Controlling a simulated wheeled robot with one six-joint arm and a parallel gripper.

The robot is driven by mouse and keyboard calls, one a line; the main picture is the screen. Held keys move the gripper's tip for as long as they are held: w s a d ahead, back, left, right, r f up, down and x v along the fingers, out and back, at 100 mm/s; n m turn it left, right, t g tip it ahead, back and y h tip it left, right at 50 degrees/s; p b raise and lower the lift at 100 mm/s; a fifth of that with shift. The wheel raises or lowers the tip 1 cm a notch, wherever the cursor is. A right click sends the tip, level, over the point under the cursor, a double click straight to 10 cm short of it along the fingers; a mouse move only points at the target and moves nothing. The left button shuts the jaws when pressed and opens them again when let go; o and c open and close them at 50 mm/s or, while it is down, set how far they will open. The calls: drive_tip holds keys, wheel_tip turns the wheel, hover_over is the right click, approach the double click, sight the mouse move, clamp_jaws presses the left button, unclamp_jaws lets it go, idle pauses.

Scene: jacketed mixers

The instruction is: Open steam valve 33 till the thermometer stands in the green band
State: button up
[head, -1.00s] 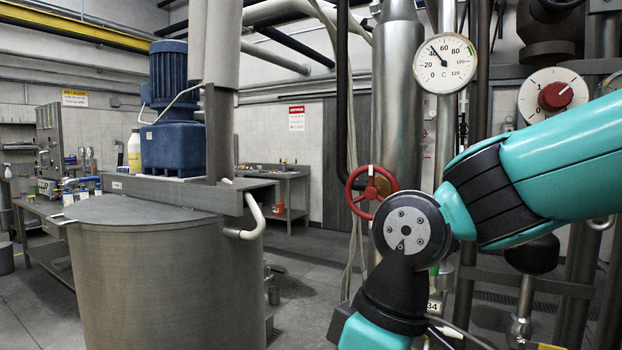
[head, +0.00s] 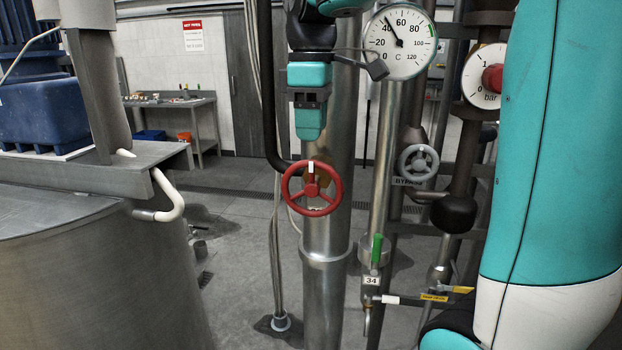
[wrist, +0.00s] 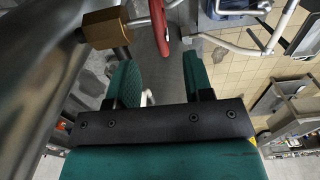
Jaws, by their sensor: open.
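A red handwheel (head: 311,188) with a white mark on its rim stands in front of a thick steel pipe. I cannot read a number 33 on it. Its red rim (wrist: 161,28) also shows at the top of the wrist view. My gripper (head: 309,134) points down just above the wheel, apart from it. In the wrist view its two teal fingers (wrist: 160,78) are spread with nothing between them. The thermometer (head: 401,42) has its needle between 40 and 60, short of the green band at its right edge.
A grey bypass wheel (head: 418,163) and a green-handled valve tagged 34 (head: 371,281) stand right of the red wheel. A pressure dial (head: 484,76) is behind my arm. A steel mixer (head: 90,270) fills the left.

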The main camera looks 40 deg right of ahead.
sight(312, 169)
wheel_tip(312, 169, down, 11)
drive_tip(key=shift+p, duration=0.65)
clamp_jaws()
